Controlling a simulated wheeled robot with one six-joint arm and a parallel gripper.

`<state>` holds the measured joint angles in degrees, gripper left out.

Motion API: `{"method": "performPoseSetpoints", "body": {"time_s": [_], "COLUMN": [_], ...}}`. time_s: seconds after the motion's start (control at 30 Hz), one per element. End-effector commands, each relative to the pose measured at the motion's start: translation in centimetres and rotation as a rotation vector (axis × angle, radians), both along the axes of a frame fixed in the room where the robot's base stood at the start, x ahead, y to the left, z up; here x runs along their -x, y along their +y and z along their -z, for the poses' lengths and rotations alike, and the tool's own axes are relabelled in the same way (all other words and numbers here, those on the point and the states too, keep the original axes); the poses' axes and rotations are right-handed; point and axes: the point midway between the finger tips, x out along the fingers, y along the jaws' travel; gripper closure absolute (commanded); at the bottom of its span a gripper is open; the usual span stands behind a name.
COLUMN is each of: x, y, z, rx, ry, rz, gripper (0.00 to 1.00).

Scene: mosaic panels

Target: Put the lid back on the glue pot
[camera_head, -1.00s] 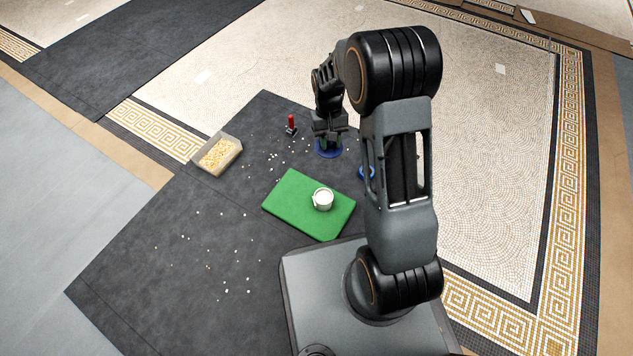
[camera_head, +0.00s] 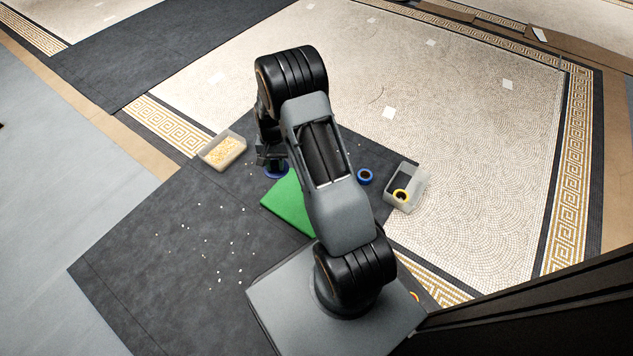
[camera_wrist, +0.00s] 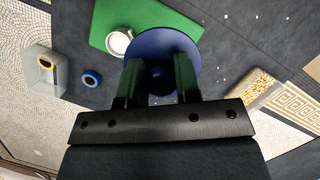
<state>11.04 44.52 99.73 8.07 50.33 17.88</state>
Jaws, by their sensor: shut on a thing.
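A round blue lid (camera_wrist: 192,48) with a central knob is gripped between the fingers of my gripper (camera_wrist: 158,78), seen in the wrist view. In the head view only part of the blue lid (camera_head: 272,173) shows below my gripper (camera_head: 271,158), at the far corner of the green mat (camera_head: 287,205). The white glue pot (camera_wrist: 117,42) stands on the green mat (camera_wrist: 150,13) in the wrist view, just left of the lid, its near side partly hidden by the lid's edge. In the head view my arm hides the pot.
A box of pale yellow pieces (camera_head: 234,146) stands at the left. A blue tape roll (camera_head: 365,177) and a grey bin (camera_head: 420,180) with a yellow roll (camera_head: 401,196) are at the right. White chips (camera_head: 210,240) lie scattered on the dark floor. A dark structure (camera_head: 560,300) fills the lower right.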

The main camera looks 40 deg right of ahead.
Motion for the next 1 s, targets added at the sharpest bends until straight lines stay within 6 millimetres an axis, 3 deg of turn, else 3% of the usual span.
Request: {"method": "performPoseSetpoints", "body": {"time_s": [0.03, 0.2, 0.5, 0.7, 1.0], "x": [0.1, 0.7, 3.3, 4.6, 5.1], "y": [-1.7, -6.1, -12.1, -14.0, -14.6], "z": [1.9, 7.4, 14.3, 16.5, 17.8], "rx": [-0.001, 0.000, 0.001, 0.001, 0.001], "ry": [0.007, 0.007, 0.003, 0.000, -0.002], "rz": [0.127, 0.526, 1.049, 1.225, 1.285], "gripper": [0.92, 0.92, 0.92, 0.92, 0.92]}}
